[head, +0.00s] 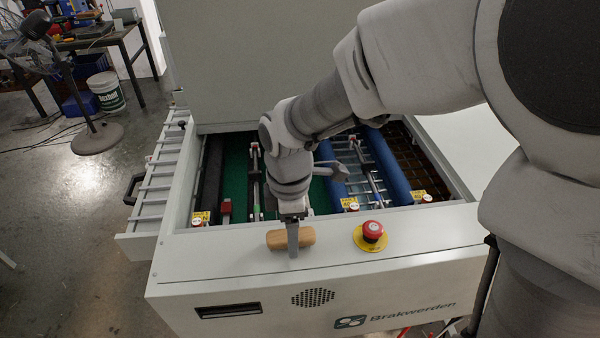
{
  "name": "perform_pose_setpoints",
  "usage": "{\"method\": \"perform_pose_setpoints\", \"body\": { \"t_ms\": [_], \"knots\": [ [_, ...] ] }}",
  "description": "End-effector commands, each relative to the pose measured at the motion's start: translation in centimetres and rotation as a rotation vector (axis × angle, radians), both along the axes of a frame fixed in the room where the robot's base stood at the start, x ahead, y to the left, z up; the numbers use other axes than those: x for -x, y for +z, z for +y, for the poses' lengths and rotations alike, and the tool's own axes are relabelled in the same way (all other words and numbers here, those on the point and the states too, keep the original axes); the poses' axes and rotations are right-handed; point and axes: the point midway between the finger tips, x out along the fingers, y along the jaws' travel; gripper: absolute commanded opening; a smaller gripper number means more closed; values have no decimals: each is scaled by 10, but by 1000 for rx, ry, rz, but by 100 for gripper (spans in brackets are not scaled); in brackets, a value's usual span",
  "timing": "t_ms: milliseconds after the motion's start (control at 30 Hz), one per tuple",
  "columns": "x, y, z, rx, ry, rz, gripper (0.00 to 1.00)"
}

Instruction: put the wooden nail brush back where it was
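The wooden nail brush (306,237) is a light brown, rounded block. It appears at the front white ledge of the plate processor (215,252), left of the red emergency button. My gripper (292,240) points down at the middle of the brush. One grey finger crosses in front of the brush, whose two ends show on either side. The other finger is hidden, so I cannot tell whether the fingers press on the brush. I also cannot tell whether the brush rests on the ledge or is slightly above it.
A red emergency button (372,231) on a yellow disc stands right of the brush. Behind the ledge is the machine's open bay with blue rollers (388,165) and a green bed (235,170). A slatted rack (150,205) is on the left. The ledge's left part is clear.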

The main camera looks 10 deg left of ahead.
Motion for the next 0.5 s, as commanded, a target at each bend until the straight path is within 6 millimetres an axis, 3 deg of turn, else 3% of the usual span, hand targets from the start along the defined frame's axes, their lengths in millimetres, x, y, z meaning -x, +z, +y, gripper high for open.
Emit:
{"method": "perform_pose_setpoints", "body": {
  "t_ms": [167, 500],
  "knots": [
    [-1, 20, 1, -2, -1, -5, 74],
    [-1, 92, 1, -3, -1, -4, 74]
  ]
}}
